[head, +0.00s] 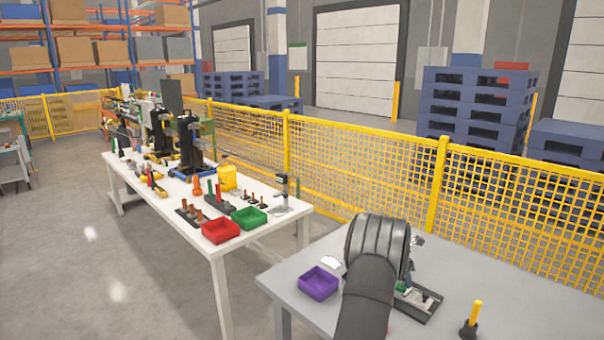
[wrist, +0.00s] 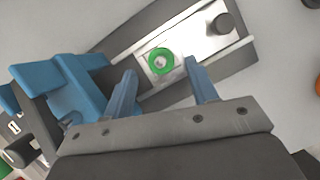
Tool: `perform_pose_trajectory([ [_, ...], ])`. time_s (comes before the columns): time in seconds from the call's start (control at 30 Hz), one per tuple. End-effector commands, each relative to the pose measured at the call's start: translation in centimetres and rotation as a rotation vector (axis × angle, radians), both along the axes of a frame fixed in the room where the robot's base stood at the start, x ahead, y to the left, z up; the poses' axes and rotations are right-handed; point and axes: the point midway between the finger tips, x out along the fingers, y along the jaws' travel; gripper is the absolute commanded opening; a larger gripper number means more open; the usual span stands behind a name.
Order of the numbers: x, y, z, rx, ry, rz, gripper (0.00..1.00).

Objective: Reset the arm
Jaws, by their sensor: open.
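My gripper (wrist: 160,88) shows in the wrist view with its two blue-grey fingers spread apart and nothing held between them. Past the fingertips is a dark fixture (wrist: 120,40) with a bright metal plate. A green ring (wrist: 161,61) sits on that plate, in line with the gap between the fingers and apart from them. A blue block-shaped part (wrist: 75,88) is left of the fingers. In the head view my dark arm hides the gripper and part of the fixture (head: 424,304) on the grey table (head: 290,275).
A purple bin (head: 318,283) is left of my arm, and a yellow-handled tool (head: 473,318) stands to the right. The white table (head: 222,262) holds a red bin (head: 220,230), a green bin (head: 249,218) and several tools. A yellow mesh fence (head: 375,185) runs behind the tables.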

Motion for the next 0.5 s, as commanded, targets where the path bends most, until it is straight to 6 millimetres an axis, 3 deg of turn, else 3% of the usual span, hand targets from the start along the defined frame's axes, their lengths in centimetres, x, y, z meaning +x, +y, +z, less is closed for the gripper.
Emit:
perform_pose_trajectory([
  [0.13, 0.4, -1.0, -2.9, 0.0, 0.002, -0.001, 0.53],
  [0.17, 0.5, -1.1, -2.7, -0.001, -0.001, -0.001, 0.53],
  [0.2, 0.6, -1.0, -1.3, -0.002, -0.005, -0.001, 0.53],
  [0.37, 0.5, -1.0, 1.9, -0.001, -0.002, -0.001, 0.53],
  [0.5, -1.8, -2.6, 3.3, 0.0, 0.001, -0.004, 0.53],
])
